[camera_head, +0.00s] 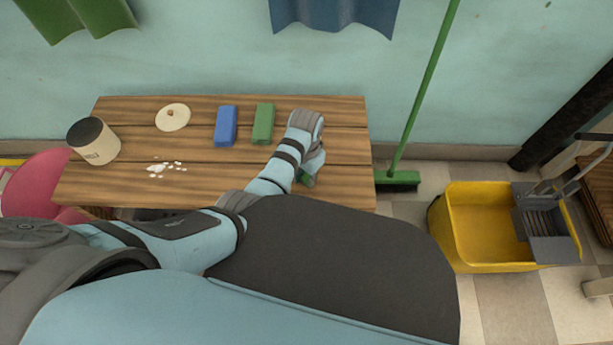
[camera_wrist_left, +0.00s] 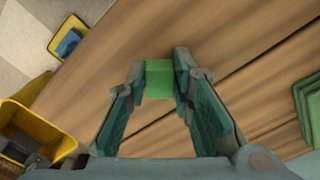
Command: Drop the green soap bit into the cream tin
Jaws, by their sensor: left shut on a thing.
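My left gripper (camera_head: 308,172) is at the right part of the wooden table. It is shut on the green soap bit (camera_head: 306,181), which is mostly hidden by the hand in the head view. In the left wrist view the green bit (camera_wrist_left: 160,78) shows as a small block between the fingertips of the left gripper (camera_wrist_left: 163,82). The cream tin (camera_head: 98,151) stands at the far left of the table, with a dark round top that looks open. A pale round lid with a knob (camera_head: 172,117) lies to its right. My right gripper is not in view.
A blue block (camera_head: 226,127) and a larger green block (camera_head: 263,124) lie between lid and gripper on the table (camera_head: 340,115). White bits (camera_head: 160,170) lie near the tin. A green broom (camera_head: 398,180) and yellow mop bucket (camera_head: 470,235) stand to the right.

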